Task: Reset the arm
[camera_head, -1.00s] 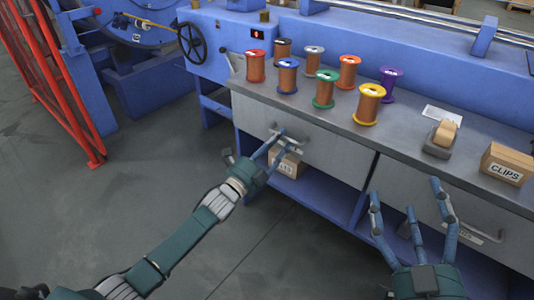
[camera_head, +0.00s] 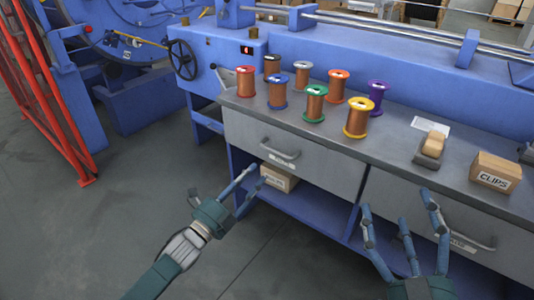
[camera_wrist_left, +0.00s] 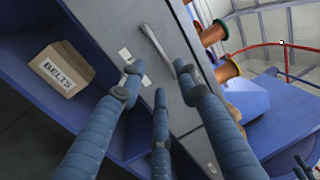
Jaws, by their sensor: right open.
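My left gripper (camera_head: 240,188) is open and empty, in front of the bench and below the left drawer (camera_head: 325,163). In the left wrist view its fingers (camera_wrist_left: 158,92) are spread and apart from the drawer handle (camera_wrist_left: 158,48). That handle (camera_head: 280,150) is clear of the gripper in the head view. The left drawer looks closed. My right gripper (camera_head: 403,212) is open and empty, its fingers pointing up in front of the right drawer (camera_head: 400,197).
Several wire spools, including a yellow one (camera_head: 357,118), stand on the bench top (camera_head: 390,140). A tape dispenser (camera_head: 430,149) and a CLIPS box (camera_head: 494,173) stand to the right. A BELTS box (camera_wrist_left: 61,69) sits on the shelf below. Red fencing (camera_head: 45,95) stands left; the floor is clear.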

